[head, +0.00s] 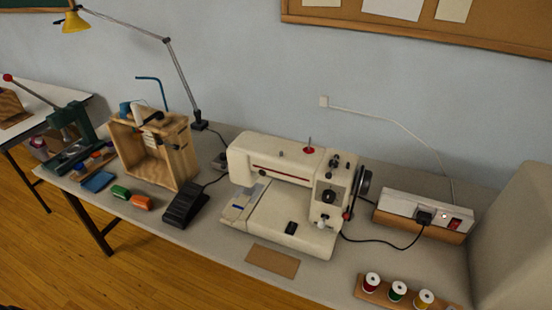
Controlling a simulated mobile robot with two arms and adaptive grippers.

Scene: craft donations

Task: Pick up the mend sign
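No lettering that reads as a mend sign can be made out. A flat, blank-looking brown card (272,261) lies on the table's front edge, just in front of the cream sewing machine (270,163). I cannot tell whether this card is the sign. Neither of my grippers is in view.
The grey table (225,252) also holds a black foot pedal (186,203), a wooden box (148,165), a yellow desk lamp (75,21), a power strip (412,207) and thread spools (398,291). A cord loops right of the machine. A rounded beige object (515,240) stands at the right.

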